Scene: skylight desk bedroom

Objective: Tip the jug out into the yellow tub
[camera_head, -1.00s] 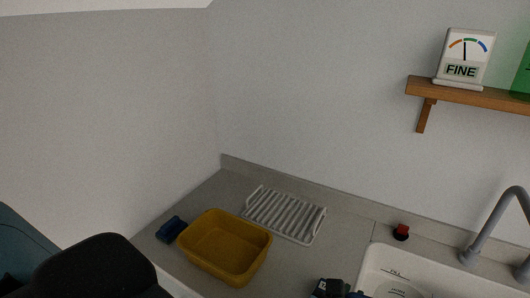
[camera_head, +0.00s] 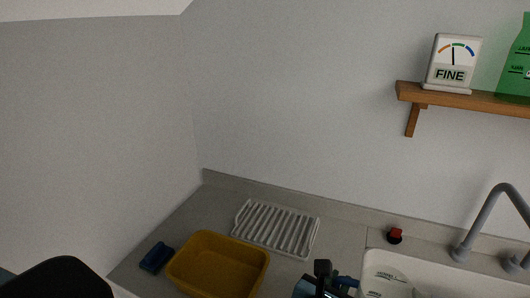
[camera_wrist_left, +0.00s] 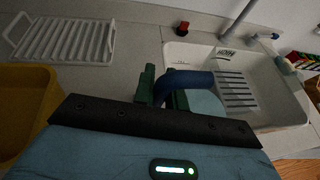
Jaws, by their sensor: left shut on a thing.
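The yellow tub (camera_head: 218,262) stands on the counter at lower middle in the head view; its near side is cut off. Its edge shows at far left in the wrist view (camera_wrist_left: 28,105). My left gripper (camera_head: 325,284) is low in the head view, right of the tub, and in the wrist view (camera_wrist_left: 160,90) its dark green fingers are shut on the jug's blue handle (camera_wrist_left: 188,80). The jug's pale body (camera_wrist_left: 205,104) is partly hidden behind the gripper, over the sink's left side. Its contents are not clear. My right gripper is not in view.
A white drying rack (camera_head: 277,228) lies behind the tub. A blue sponge (camera_head: 157,257) is left of it. The white sink (camera_head: 450,280) and grey tap (camera_head: 483,222) are at right, with a red-topped object (camera_head: 395,236) behind. Bare counter (camera_head: 340,243) lies between rack and sink.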

